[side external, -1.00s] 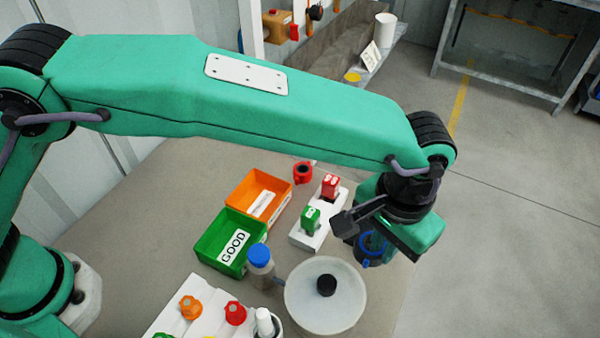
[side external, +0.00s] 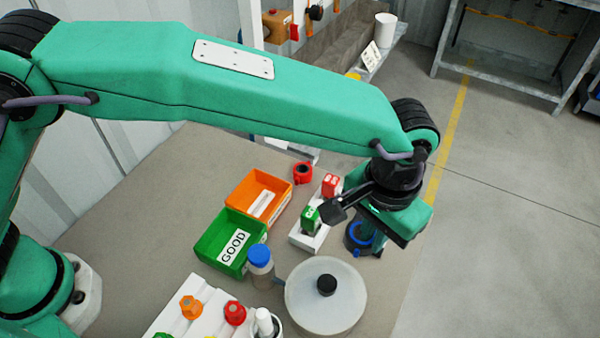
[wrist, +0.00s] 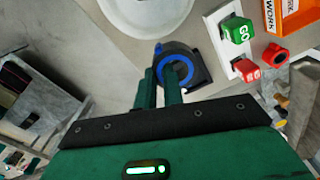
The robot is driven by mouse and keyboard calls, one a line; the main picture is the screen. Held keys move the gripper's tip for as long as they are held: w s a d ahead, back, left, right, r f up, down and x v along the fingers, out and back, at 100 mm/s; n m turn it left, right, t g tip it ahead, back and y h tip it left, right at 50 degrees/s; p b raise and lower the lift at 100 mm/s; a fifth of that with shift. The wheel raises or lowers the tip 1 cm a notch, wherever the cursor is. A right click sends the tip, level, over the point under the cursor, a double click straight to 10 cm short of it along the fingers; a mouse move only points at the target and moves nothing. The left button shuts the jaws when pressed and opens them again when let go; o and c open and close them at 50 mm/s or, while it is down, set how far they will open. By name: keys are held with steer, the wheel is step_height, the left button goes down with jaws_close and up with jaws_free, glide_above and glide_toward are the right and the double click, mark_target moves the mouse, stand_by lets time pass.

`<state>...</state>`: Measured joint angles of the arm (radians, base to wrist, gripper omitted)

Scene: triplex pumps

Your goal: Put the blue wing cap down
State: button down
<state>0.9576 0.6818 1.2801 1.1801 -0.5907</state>
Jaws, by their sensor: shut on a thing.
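The blue wing cap (side external: 362,238) shows as a blue ring under my gripper (side external: 374,240) in the side view, right of the small white stand. It also shows in the wrist view (wrist: 181,74), at the fingertips of my gripper (wrist: 161,80). My gripper is shut on it, and the fingers hide part of it. A dark round piece with a square-looking edge (wrist: 203,80) surrounds or lies just beneath the blue ring. I cannot tell whether the cap touches it or hangs just above it.
The white stand (side external: 301,237) with green and red blocks is close on the left. A round pale dish with a black knob (side external: 340,306) is in front. Green (side external: 207,253) and orange (side external: 235,196) bins and a blue-capped bottle (side external: 259,258) stand further left. The table edge is close on the right.

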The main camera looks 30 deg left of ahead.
steer(key=shift+n, duration=0.8)
steer(key=w+a, duration=0.1)
steer(key=a, duration=0.3)
steer(key=w+a, duration=0.2)
steer(key=a, duration=0.2)
steer(key=w+a, duration=0.1)
steer(key=a, duration=0.3)
steer(key=shift+w+f, duration=0.1)
steer(key=shift+w, duration=0.3)
steer(key=a+n, duration=0.1)
steer(key=a, duration=0.9)
glide_above(267, 207)
steer(key=shift+n, duration=0.3)
steer(key=shift+f, duration=3.6)
steer(key=shift+f, duration=0.1)
steer(key=shift+f, duration=1.75)
steer(key=shift+f, duration=0.15)
steer(key=c, duration=1.5)
jaws_free()
